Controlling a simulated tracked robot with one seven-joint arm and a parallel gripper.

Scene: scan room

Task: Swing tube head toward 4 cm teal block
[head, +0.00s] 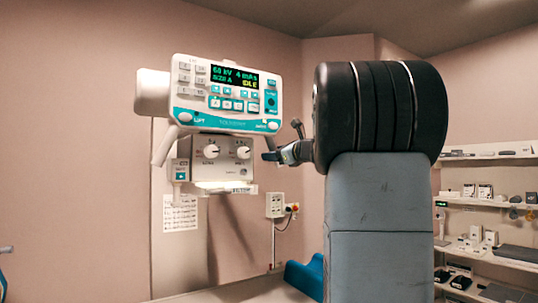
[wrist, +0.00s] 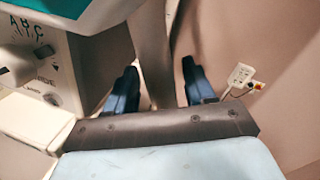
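The tube head, with its white-and-teal control panel (head: 222,118) and the box with knobs (head: 213,172) under it, hangs left of centre in the head view. The panel's screen reads IDLE. The box also shows at the left of the wrist view (wrist: 62,62). A pale handle (head: 165,146) slants down from the panel's left side. My gripper (head: 270,156) is by the right side of the box. In the wrist view my gripper (wrist: 160,85) has its two dark fingers apart. A grey upright bar (wrist: 152,50) shows between them; I cannot tell whether they touch it. I cannot make out a small teal block.
A pale table top (head: 232,295) lies below, with a blue curved piece (head: 305,278) on or by it. A wall socket box (head: 275,205) with a cable is behind. Shelves (head: 490,250) with small items stand at right. My arm hides much of the centre right.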

